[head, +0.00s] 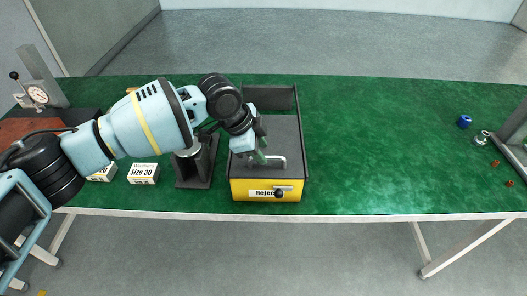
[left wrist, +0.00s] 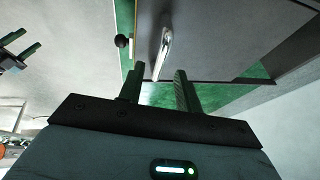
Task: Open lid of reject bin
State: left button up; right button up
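The reject bin is a yellow box (head: 238,190) with a "Reject" label and a dark knob on its front. Its dark grey lid (head: 284,132) lies flat on top and also fills the upper part of the left wrist view (left wrist: 215,40). A metal bar handle (head: 279,161) stands near the lid's front edge. My left gripper (head: 261,156) is over the lid at the handle. In the left wrist view its two fingers are apart, and the handle (left wrist: 165,45) appears between and beyond the fingertips; contact cannot be told. My right gripper (left wrist: 20,50) shows with fingers apart at far left.
A dark stand (head: 195,165) is close to the bin's left. White boxes labelled "Size 30" (head: 143,173) lie further left. A gauge device (head: 38,94) stands at far left. The green table (head: 390,140) is clear right of the bin, up to small parts at far right.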

pick_arm(q)
jog(key=shift+x, duration=1.1)
grip_shut()
